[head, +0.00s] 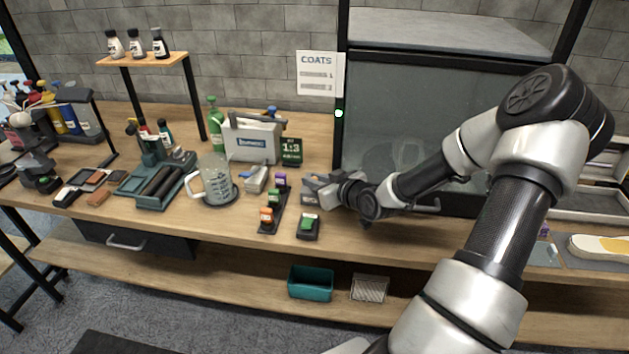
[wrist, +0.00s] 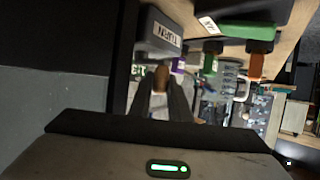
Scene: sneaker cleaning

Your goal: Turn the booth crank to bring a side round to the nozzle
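The crank box, a grey block with a label that seems to read TURN (wrist: 162,37), stands at the right end of the bench, by the booth's lower left corner. It also shows in the head view (head: 310,197), partly covered by my gripper. The crank's brown knob (wrist: 161,76) sits between my fingertips in the wrist view. My gripper (wrist: 161,84) has its fingers close together, one on each side of the knob, apparently touching it. In the head view my gripper (head: 326,186) reaches left, low over the bench. The crank arm is hidden. The dark-framed booth (head: 400,115) has a greyish glass front.
A green switch (head: 308,224) and a strip of coloured switches (head: 272,212) lie just left of my gripper. A glass jug (head: 214,180), a small white machine (head: 252,140) and a dark 1:3 display (head: 291,151) stand further left. The bench's front edge is close below.

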